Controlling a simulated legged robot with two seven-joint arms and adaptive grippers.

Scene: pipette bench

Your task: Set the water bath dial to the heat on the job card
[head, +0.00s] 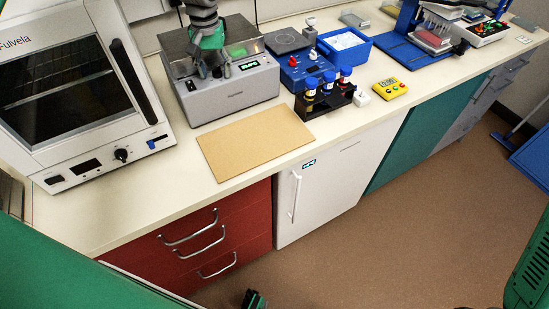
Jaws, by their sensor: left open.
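The water bath (262,84) is a grey metal box with a sloped front panel, at the back left of the bench. A lit display (249,65) and a dark switch (190,86) show on its panel. My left gripper (214,72) reaches down from the top of the picture, open, in front of the panel's middle. It covers that part, so I cannot make out the dial or whether a finger touches it. A dark and green piece at the bottom edge may be my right gripper (255,300); its fingers are unclear. I cannot identify a readable job card.
An oven (60,165) stands left of the bath. A tan board (255,142) lies in front. To the right are a blue device (293,78), a bottle rack (322,103), a blue tray (344,58) and a yellow timer (389,89). Bare bench runs along the front edge.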

